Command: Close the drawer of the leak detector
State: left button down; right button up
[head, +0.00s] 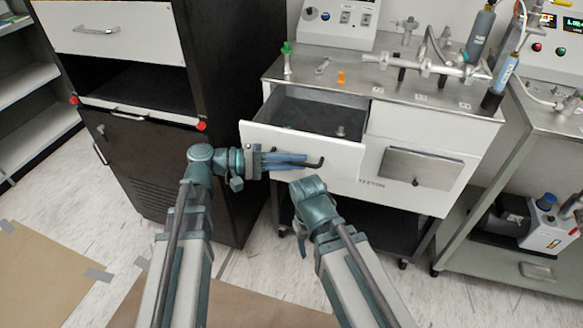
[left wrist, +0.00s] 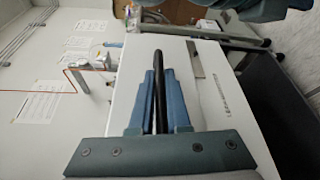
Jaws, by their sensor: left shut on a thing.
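The leak detector's white drawer (head: 258,137) is pulled open, and its dark inside shows from above in the head view. A small object (head: 340,131) lies inside it. My left gripper (head: 302,160) is at the drawer front, shut on the black drawer handle (head: 319,164). In the left wrist view, the blue fingers (left wrist: 159,95) lie on both sides of the black handle (left wrist: 158,62), in front of the white drawer front (left wrist: 205,110). My right arm shows in the head view beside the drawer's lower edge, but its fingers are hidden.
The steel top (head: 420,88) of the cart carries a green-capped bottle (head: 287,60), an orange piece (head: 341,78) and metal pipework (head: 430,68). A black cabinet (head: 130,60) stands close on the left. Another bench (head: 545,130) stands on the right.

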aim_at(289, 125)
pick_arm(q)
jog(key=w+d, duration=0.2)
jog(key=w, duration=0.4)
jog(key=w+d, duration=0.2)
jog(key=w, duration=0.4)
jog(key=w+d, duration=0.2)
jog(key=w, duration=0.5)
jog(key=c, duration=0.9)
grip_release()
jog(key=shift+d, duration=0.1)
jog(key=a, duration=0.7)
jog(key=shift+s+a+r+p, duration=0.25)
jog(key=shift+s+r+p, duration=0.05)
